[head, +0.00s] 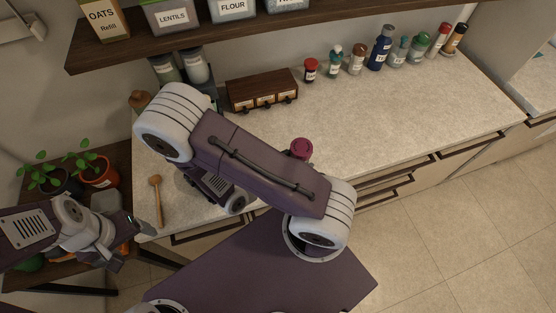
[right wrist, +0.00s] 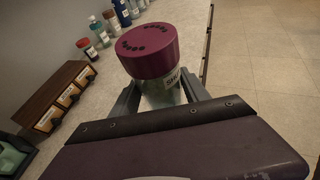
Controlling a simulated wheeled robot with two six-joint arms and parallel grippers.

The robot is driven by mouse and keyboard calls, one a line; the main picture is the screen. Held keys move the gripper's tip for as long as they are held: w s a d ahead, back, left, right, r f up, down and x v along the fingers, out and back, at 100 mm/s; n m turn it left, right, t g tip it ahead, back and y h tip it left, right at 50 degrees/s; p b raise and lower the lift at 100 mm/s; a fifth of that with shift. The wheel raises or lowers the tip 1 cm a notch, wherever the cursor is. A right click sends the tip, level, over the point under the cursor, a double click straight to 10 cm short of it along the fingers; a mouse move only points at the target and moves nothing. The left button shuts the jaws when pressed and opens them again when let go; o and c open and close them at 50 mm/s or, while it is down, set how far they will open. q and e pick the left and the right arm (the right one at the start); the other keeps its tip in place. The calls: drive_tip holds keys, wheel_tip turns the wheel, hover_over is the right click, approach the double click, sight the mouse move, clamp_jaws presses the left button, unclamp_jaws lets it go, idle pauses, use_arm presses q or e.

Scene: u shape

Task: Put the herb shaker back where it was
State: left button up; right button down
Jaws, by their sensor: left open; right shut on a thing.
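A shaker with a maroon, perforated cap (right wrist: 150,50) and a clear body is between the fingers of my right gripper (right wrist: 160,97) in the right wrist view. It looks upright, and its label is mostly hidden, so I cannot read which spice it is. In the head view its maroon cap (head: 300,147) shows just behind my right arm, which hides the rest and the right gripper. A row of shakers and bottles stands along the back of the counter, including a green-capped shaker (head: 420,48). My left gripper (head: 128,246) is open and empty at the lower left.
The pale counter (head: 400,110) is clear in front of the row. A wooden drawer box (head: 262,90) stands at the wall, with a red-capped shaker (head: 310,69) to its right. A shelf (head: 180,48) with canisters hangs above. A wooden spoon (head: 157,200) and potted plants (head: 97,172) are left.

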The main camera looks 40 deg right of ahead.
drive_tip(key=f+b, duration=0.1)
drive_tip(key=b, duration=0.1)
drive_tip(key=w+d+f+b, duration=0.1)
drive_tip(key=b, duration=0.1)
drive_tip(key=shift+w+d+f, duration=0.2)
drive_tip(key=shift+f, duration=0.2)
drive_tip(key=w+f, duration=0.1)
drive_tip(key=w, duration=0.2)
drive_tip(key=w+f, duration=0.1)
drive_tip(key=w, duration=0.2)
drive_tip(key=w+f+b, duration=0.1)
drive_tip(key=w+f, duration=0.1)
drive_tip(key=w, duration=0.1)
drive_tip(key=shift+w+a, duration=0.1)
drive_tip(key=shift+a, duration=0.3)
wheel_tip(320, 180, down, 4)
drive_tip(key=shift+a+r, duration=0.15)
drive_tip(key=shift+r, duration=0.1)
drive_tip(key=shift+f, duration=0.25)
use_arm(q)
wheel_tip(320, 180, down, 7)
drive_tip(key=shift+d, duration=0.35)
drive_tip(key=shift+f, duration=0.15)
use_arm(e)
drive_tip(key=c, duration=0.6)
unclamp_jaws()
drive_tip(key=shift+f, duration=0.1)
